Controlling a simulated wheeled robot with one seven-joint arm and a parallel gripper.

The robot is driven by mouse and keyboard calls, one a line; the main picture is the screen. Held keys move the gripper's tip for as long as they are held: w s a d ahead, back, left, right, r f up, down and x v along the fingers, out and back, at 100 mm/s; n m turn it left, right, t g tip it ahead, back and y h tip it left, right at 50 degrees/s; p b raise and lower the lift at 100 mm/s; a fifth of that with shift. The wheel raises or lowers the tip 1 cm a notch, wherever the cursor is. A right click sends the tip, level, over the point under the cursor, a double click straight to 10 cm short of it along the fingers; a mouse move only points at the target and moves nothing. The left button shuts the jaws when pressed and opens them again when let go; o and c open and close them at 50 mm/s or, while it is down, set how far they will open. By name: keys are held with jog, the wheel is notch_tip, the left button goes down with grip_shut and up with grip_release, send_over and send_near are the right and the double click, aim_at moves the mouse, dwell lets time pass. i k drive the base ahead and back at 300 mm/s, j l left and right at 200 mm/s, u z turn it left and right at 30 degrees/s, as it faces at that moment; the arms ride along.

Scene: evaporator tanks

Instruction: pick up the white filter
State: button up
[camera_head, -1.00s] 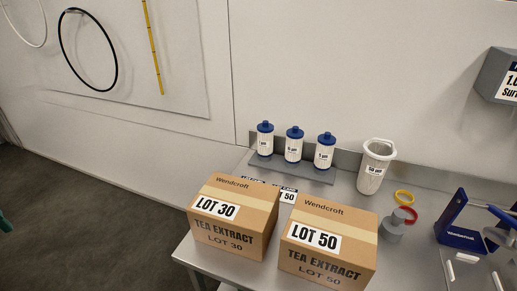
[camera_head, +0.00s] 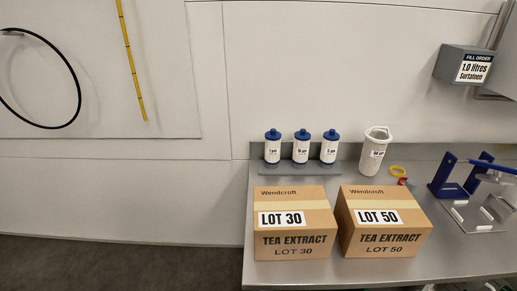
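Three white filter cartridges with blue caps stand upright in a row at the back of the metal bench: left (camera_head: 272,150), middle (camera_head: 301,150) and right (camera_head: 329,150). Each bears a small label, too small to read surely. A taller white, open-topped filter basket (camera_head: 376,146) with a handle loop and a small label stands upright to their right. Nothing holds any of them. My gripper is not in view.
Two cardboard boxes, LOT 30 (camera_head: 292,230) and LOT 50 (camera_head: 384,228), stand in front of the filters. A yellow ring (camera_head: 397,171), a red ring (camera_head: 403,181) and a blue-framed fixture (camera_head: 446,178) are to the right. A grey wall box (camera_head: 462,66) hangs above.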

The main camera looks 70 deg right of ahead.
aim_at(273, 137)
jog(key=i+z, duration=1.05)
jog(key=i+l+z, duration=0.2)
jog(key=i+z, duration=1)
jog(key=i+j+z, duration=0.15)
jog(key=i+z, duration=0.25)
jog(key=i+j+z, duration=0.1)
jog(key=i+z, duration=0.15)
